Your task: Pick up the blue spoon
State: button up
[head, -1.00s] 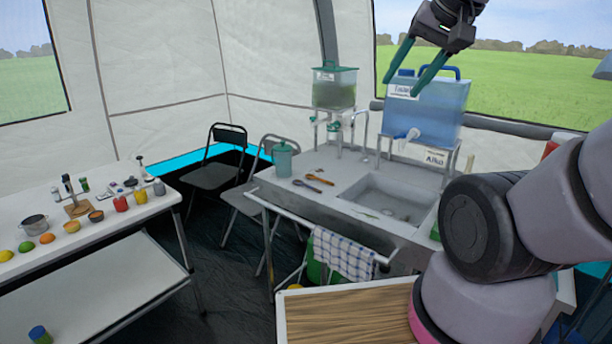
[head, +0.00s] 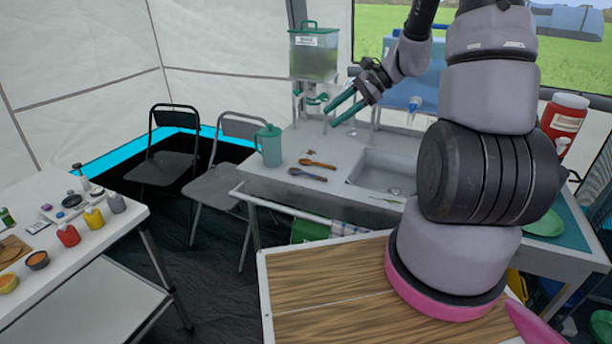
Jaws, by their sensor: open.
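The blue spoon (head: 307,174) lies flat on the grey sink counter (head: 270,181), left of the sink basin. An orange-brown spoon (head: 318,164) lies just behind it, close by and apart. My gripper (head: 329,118) has two green fingers, spread apart with nothing between them. It is in the air above the counter, higher in the picture than the spoons and slightly right of them, pointing down to the left. My arm hides part of the sink and the blue water container.
A teal pitcher (head: 269,146) stands left of the spoons. A green-lidded dispenser (head: 314,56) and the blue water container (head: 418,70) stand on racks behind. The sink basin (head: 383,171) is to the right. A metal rail (head: 300,211) runs along the counter's front.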

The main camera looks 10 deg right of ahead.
aim_at(307, 173)
jog(key=w+d+f+m+t, duration=0.1)
jog(key=f+m, duration=0.1)
jog(key=f, duration=0.4)
jog(key=w+d+f+m+t+y, duration=0.1)
jog(key=w+d+f+m, duration=0.1)
jog(key=f, duration=0.4)
jog(key=w+d+f+m+t, duration=0.1)
jog(key=f+m, duration=0.3)
jog(key=f, duration=0.3)
jog(key=shift+w+d+y, duration=0.15)
jog(key=shift+d+y, duration=0.2)
jog(key=shift+y, duration=0.05)
jog(key=x, duration=0.4)
jog(key=shift+w+a+f, duration=0.1)
jog(key=shift+w+f, duration=0.05)
jog(key=shift+f, duration=0.15)
jog(key=shift+w+x, duration=0.2)
jog(key=shift+x, duration=1.4)
jog(key=shift+w+x, duration=0.25)
jog(key=shift+x, duration=1.3)
jog(key=shift+r, duration=0.2)
grip_shut()
